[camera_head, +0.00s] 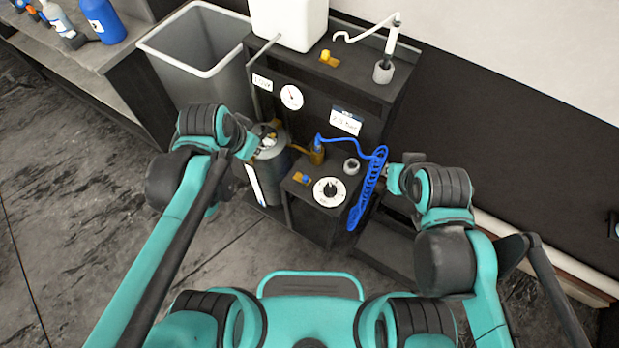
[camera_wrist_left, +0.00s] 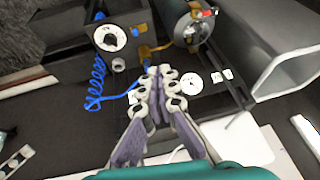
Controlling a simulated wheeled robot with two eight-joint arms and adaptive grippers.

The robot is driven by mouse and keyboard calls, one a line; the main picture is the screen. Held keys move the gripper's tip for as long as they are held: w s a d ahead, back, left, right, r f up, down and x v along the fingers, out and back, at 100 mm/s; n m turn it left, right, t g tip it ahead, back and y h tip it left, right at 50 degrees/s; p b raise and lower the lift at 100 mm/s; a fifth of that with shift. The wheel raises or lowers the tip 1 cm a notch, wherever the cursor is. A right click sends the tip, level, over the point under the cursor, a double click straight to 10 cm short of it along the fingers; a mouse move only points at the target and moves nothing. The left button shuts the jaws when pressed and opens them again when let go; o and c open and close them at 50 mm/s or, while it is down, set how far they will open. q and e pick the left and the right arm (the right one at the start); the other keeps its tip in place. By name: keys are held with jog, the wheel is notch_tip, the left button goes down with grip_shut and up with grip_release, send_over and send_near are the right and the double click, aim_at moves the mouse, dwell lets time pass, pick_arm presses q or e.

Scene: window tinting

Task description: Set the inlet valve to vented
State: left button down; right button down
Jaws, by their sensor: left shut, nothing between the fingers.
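No part is readably marked as the inlet valve. A round white dial with a black knob (camera_head: 329,191) sits on the low black shelf; it also shows in the left wrist view (camera_wrist_left: 110,37). Beside it is a small yellow and blue valve (camera_head: 302,178). A brass fitting (camera_head: 317,156) with a blue hose stands behind. A dark cylinder (camera_head: 270,170) stands left of the shelf. My left gripper (camera_head: 264,139) is over the cylinder's top in the head view, shut and empty, its fingers together in the wrist view (camera_wrist_left: 163,75). My right gripper (camera_head: 388,178) is by the coiled hose, its fingers unclear.
A blue coiled hose (camera_head: 372,180) hangs at the shelf's right. A pressure gauge (camera_head: 291,97) is on the black panel. A yellow valve (camera_head: 328,58) sits on the upper shelf.

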pick_arm(q)
jog(key=w+d+f+m+g+h+b, duration=0.2)
jog(key=w+d+f+m+g, duration=0.1)
jog(key=w+d+f+m, duration=0.55)
jog(key=m+g+b, duration=0.2)
jog(key=m+g, duration=0.2)
jog(key=m, duration=0.5)
send_over(306, 179)
jog(key=d, duration=0.2)
notch_tip(306, 179, down, 17)
jog(key=shift+s+f+m, duration=0.25)
jog(key=shift+f+m, duration=0.05)
jog(key=shift+m, duration=0.15)
jog(key=shift+f, duration=0.1)
jog(key=b+x, duration=0.4)
jog(key=x, duration=0.5)
jog(key=shift+d+f, duration=0.25)
jog(key=shift+f, duration=0.1)
jog(key=a, duration=0.1)
jog(key=w+a+b, duration=0.1)
jog(key=a, duration=0.1)
jog(key=shift+w+f+b, duration=0.1)
jog(key=shift+w+b, duration=0.2)
jog(key=shift+b, duration=0.05)
jog(key=shift+w+a, duration=0.15)
jog(key=shift+a, duration=0.05)
